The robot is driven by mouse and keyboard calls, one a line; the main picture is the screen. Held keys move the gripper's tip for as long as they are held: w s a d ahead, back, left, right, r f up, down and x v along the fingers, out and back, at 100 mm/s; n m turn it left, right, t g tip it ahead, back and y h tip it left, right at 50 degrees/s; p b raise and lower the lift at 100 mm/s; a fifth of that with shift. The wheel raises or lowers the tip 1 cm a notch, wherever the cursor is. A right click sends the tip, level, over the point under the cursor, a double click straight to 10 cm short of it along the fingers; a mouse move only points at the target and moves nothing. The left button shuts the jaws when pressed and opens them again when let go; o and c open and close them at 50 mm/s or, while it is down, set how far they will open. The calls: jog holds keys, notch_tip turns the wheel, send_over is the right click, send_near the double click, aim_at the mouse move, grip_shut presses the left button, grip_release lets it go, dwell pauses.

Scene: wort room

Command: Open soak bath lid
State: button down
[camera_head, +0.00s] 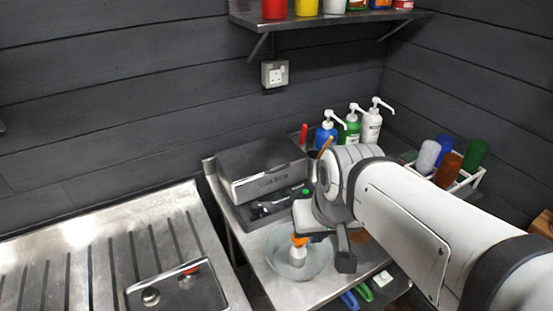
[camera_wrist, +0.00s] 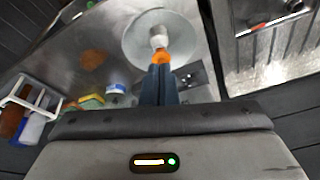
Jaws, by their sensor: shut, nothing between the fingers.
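The soak bath (camera_head: 268,183) is a grey metal box with dark lettering on its front, standing at the back left of the steel bench. Its flat dark lid (camera_head: 260,155) looks down on the box. My gripper (camera_head: 300,240) is in front of the bath and to its right, over a round clear dish, apart from the lid. In the wrist view the dark fingers with orange tips (camera_wrist: 160,58) are together. A small white object (camera_wrist: 158,40) shows just beyond the tips; I cannot tell whether they touch it. My gripper's body hides the bath in the wrist view.
A dark tray with tools (camera_head: 270,205) lies before the bath. The clear dish (camera_head: 318,262) is near the bench's front. Pump bottles (camera_head: 350,130) stand at the back, a white rack of coloured bottles (camera_head: 465,180) at right. A steel drainer (camera_head: 100,250) is on the left.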

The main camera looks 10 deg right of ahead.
jog(key=w+a+f+m+t+y+b, duration=0.2)
jog(key=w+a+f+m+y+b, duration=0.45)
jog(key=m, duration=0.55)
jog(key=w+d+f+m+t+b, duration=0.1)
jog(key=w+d+m+t+b, duration=0.1)
jog(key=m, duration=0.4)
jog(key=w+d+f+m+t+h+b, duration=0.1)
jog(key=w+d+f+m+t+b, duration=0.1)
jog(key=m, duration=0.5)
jog(key=w+d+f+m+t+h+b, duration=0.1)
jog(key=w+d+m+t+b, duration=0.1)
jog(key=w+d+m, duration=0.3)
jog(key=shift+w+d+f+m+t+h, duration=0.1)
jog(key=shift+w+d+m+t+h, duration=0.1)
jog(key=shift+w+m+t, duration=0.3)
jog(key=shift+w+d+f+m+t+h, duration=0.15)
jog(key=shift+w+m+t, duration=0.15)
jog(key=shift+w+m, duration=0.3)
jog(key=w+a+p, duration=0.3)
jog(key=w+p, duration=0.4)
jog(key=w, duration=0.3)
jog(key=shift+w+a, duration=0.15)
